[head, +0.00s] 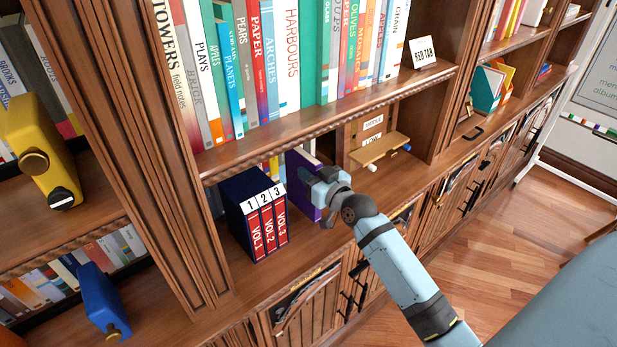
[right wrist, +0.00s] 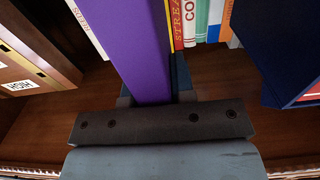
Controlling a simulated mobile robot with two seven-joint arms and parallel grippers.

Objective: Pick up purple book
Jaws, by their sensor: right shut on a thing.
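The purple book (head: 302,183) stands upright on the lower shelf, just right of the boxed set of volumes. It also fills the middle of the right wrist view (right wrist: 130,45). My right gripper (head: 322,183) reaches in from the right and is shut on the purple book, with a finger on each side of it (right wrist: 152,95). The gripper hides part of the book in the head view. My left gripper is not in view.
The dark blue slipcase (head: 236,196) with red volumes stands close left of the book. A small wooden stand (head: 380,148) sits to the right. The upper shelf (head: 330,108) with its row of books hangs overhead. Shelf between book and stand is mostly bare.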

